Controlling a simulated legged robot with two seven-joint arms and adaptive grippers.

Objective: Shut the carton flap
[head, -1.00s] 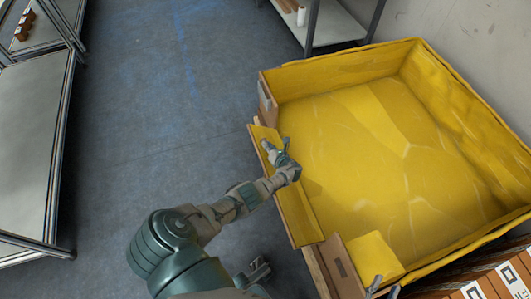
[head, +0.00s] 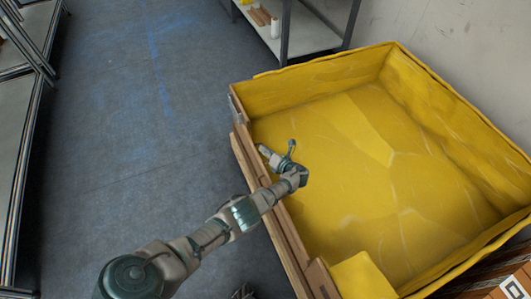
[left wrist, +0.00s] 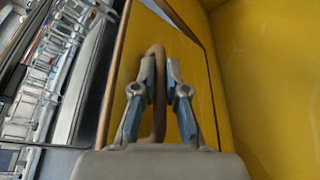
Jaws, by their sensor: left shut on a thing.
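The carton (head: 385,150) is a large open box with a yellow inside, at the right of the head view. Its flap (head: 287,232) is on the near left side and stands about upright, its brown edge showing as a narrow strip. My left gripper (head: 277,154) reaches over this side at the upper part of the flap. The gripper's hold is partly hidden in the head view.
A shelf rack (head: 300,30) stands behind the carton, and a metal-framed rack (head: 20,150) is at the far left. Boxes with printed labels (head: 510,285) are at the lower right. The grey floor (head: 130,150) between is clear.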

